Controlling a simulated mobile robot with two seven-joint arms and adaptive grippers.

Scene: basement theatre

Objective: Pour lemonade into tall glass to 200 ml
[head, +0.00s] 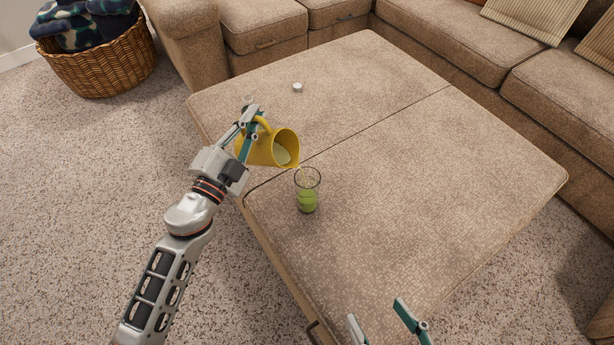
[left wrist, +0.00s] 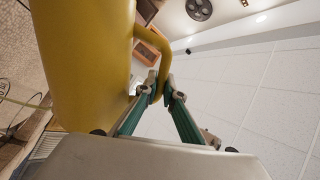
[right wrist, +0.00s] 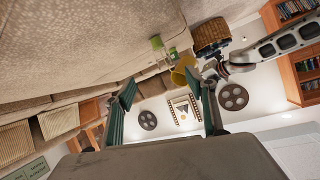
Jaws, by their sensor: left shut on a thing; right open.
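A yellow jug (head: 262,150) is tilted to the right above the ottoman, and pale liquid shows inside its mouth. My left gripper (head: 254,124) is shut on the jug's handle; the left wrist view shows the fingers on the handle (left wrist: 150,85) beside the yellow body. A clear tall glass (head: 308,190) stands upright under the jug's lip and holds green liquid in its lower part. A thin stream seems to run from the lip into the glass. My right gripper (head: 388,325) is open and empty near the front edge. The right wrist view shows the jug (right wrist: 184,70) and glass (right wrist: 158,44).
The beige ottoman (head: 430,170) is mostly clear to the right of the glass. A small white cap-like object (head: 297,87) lies at its far side. A sectional sofa (head: 450,40) borders the back and right. A wicker basket (head: 100,70) stands on the carpet at far left.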

